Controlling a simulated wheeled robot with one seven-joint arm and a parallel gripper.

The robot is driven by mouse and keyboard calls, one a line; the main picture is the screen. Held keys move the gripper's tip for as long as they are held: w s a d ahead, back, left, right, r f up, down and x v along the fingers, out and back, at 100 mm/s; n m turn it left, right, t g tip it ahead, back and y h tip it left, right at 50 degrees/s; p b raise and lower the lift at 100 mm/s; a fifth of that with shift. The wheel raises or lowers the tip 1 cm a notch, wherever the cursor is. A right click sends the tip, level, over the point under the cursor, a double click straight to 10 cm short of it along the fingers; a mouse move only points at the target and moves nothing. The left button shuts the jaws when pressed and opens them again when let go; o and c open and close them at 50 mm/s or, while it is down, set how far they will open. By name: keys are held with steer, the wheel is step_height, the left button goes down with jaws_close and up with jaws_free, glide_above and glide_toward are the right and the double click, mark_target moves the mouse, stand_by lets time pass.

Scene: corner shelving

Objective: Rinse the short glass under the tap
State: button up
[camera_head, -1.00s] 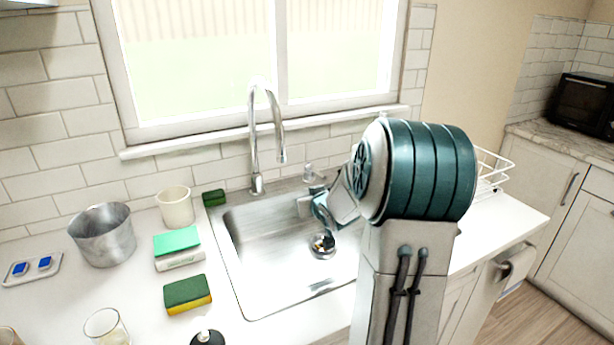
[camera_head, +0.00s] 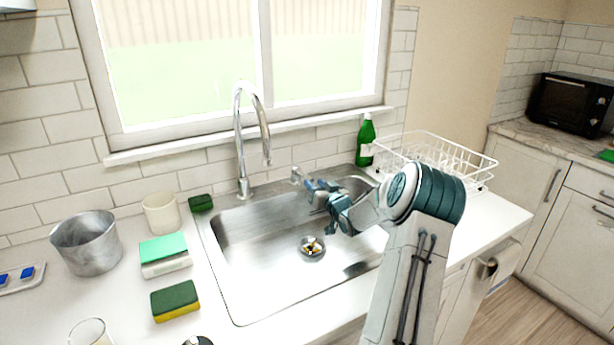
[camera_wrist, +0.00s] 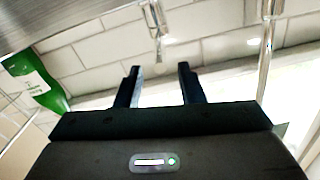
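The chrome tap (camera_head: 240,140) stands at the back of the steel sink (camera_head: 270,285), its spout over the basin, and no water shows below it. Its small lever (camera_head: 297,175) is to its right. My gripper (camera_head: 314,186) is over the back of the sink, close to the lever; whether they touch is unclear. In the wrist view my gripper (camera_wrist: 160,75) has its fingers apart with nothing between them. The lever (camera_wrist: 156,20) is beyond the fingertips and the tap (camera_wrist: 267,50) is to the right. A clear glass (camera_head: 90,333) stands on the counter at bottom left, partly cut off.
A metal pot (camera_head: 87,245), a cream cup (camera_head: 161,213), a green-topped box-like sponge (camera_head: 165,255) and a green-yellow sponge (camera_head: 175,301) stand left of the sink. A green bottle (camera_head: 365,140) and white dish rack (camera_head: 435,155) are at right. The basin is mostly clear.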

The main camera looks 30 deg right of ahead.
mark_target(307, 177)
steer(key=shift+w+d+p, duration=0.15)
steer(key=shift+w+p, duration=0.05)
steer(key=shift+w, duration=1.35)
steer(key=shift+w+d+p, duration=0.1)
steer(key=shift+w+p, duration=0.1)
steer(key=shift+w, duration=1.35)
jaws_close()
steer(key=shift+d, duration=0.1)
